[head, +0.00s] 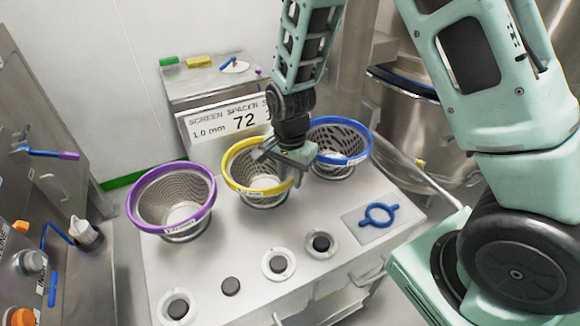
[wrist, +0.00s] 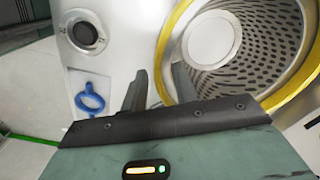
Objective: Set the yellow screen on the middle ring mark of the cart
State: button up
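The yellow screen (head: 228,171) is a perforated metal basket with a yellow rim, standing upright on the cart (head: 390,195) between the purple and blue screens. Its rim and holes fill the right of the wrist view (wrist: 262,82). My gripper (head: 290,172) is at the rim's right side in the head view. In the wrist view, my gripper's fingers (wrist: 158,88) stand apart with the yellow rim between them, one finger inside the basket. White ring marks with dark centres lie along the cart's front; the middle one (head: 278,264) is empty.
The purple screen (head: 172,199) stands left and the blue screen (head: 340,140) stands close right of my gripper. A blue ring-shaped tool (head: 378,214) lies at the cart's right. A bare dark disc (head: 230,286) sits between ring marks. A sign (head: 225,122) stands behind.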

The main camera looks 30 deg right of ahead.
notch_tip(320, 180, up, 17)
jog(key=b, duration=0.1)
jog(key=shift+r, duration=0.2)
dwell(0.6)
jog(key=s+a+f+n, duration=0.1)
jog(key=s+a+n, duration=0.4)
jog(key=s+n, duration=0.4)
jog(key=s+a+f+n, duration=0.1)
jog(key=s+a+n, duration=0.3)
jog(key=s+n, duration=0.6)
jog(key=s, duration=0.2)
jog(key=shift+s+a+f+n+y, duration=0.15)
jog(key=shift+s+a+n+y, duration=0.15)
jog(key=shift+s+a, duration=0.1)
